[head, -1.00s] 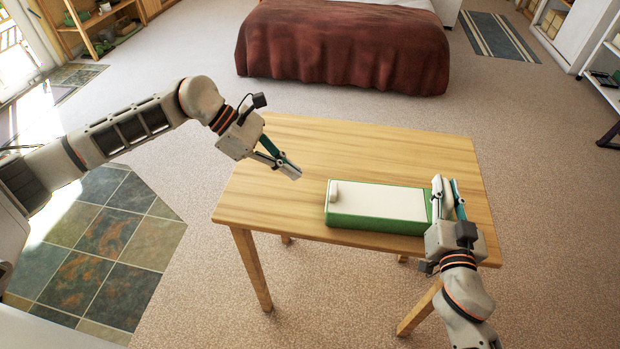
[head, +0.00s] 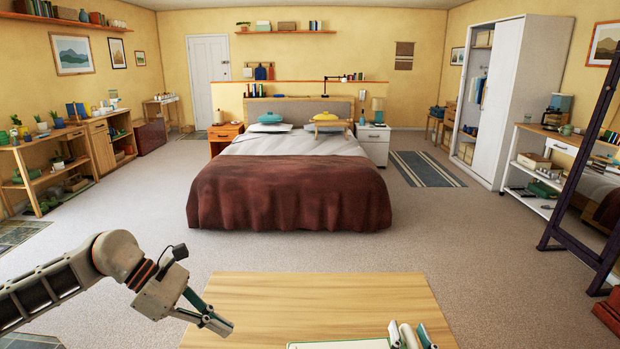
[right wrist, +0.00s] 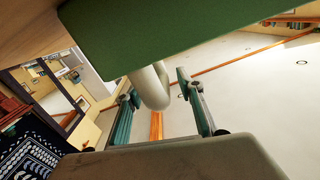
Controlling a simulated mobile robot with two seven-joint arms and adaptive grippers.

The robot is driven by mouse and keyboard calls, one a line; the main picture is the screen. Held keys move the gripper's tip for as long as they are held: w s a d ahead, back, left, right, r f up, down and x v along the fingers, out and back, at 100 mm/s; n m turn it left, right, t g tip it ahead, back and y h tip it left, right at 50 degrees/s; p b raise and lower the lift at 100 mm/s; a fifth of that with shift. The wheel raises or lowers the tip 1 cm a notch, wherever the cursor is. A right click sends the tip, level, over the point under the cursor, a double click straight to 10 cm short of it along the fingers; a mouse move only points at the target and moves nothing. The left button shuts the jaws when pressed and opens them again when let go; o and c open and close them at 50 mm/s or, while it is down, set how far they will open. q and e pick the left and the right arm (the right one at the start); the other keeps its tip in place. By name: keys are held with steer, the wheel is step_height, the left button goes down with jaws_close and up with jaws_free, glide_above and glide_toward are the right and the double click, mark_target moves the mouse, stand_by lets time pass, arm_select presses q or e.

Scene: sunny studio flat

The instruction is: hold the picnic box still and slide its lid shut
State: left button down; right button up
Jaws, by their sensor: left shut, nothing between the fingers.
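Only the pale far edge of the picnic box's lid (head: 340,344) shows at the bottom of the head view; the rest is cut off. In the right wrist view the green box (right wrist: 185,40) fills the top, with a rounded white handle (right wrist: 151,88) beside it. My right gripper (head: 411,336) is at the box's right end, its fingers apart on either side of the handle. It also shows in the right wrist view (right wrist: 158,84), with a gap by one finger. My left gripper (head: 220,325) is shut and empty, left of the box.
The wooden table (head: 320,295) is bare behind the box. A bed (head: 290,190) with a brown cover stands beyond it across clear carpet. A dark slanted frame (head: 590,170) and a white shelf unit (head: 535,190) stand at the right.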

steer(key=s, duration=1.2)
steer(key=shift+d, duration=0.1)
steer(key=o, duration=0.5)
steer(key=shift+c, duration=0.2)
arm_select(q)
steer(key=shift+f, duration=0.1)
steer(key=shift+g, duration=0.3)
steer(key=shift+s+f+b, duration=0.2)
steer(key=shift+f+b, duration=2.5)
steer(key=shift+f, duration=1.25)
arm_select(e)
steer(key=s, duration=0.8)
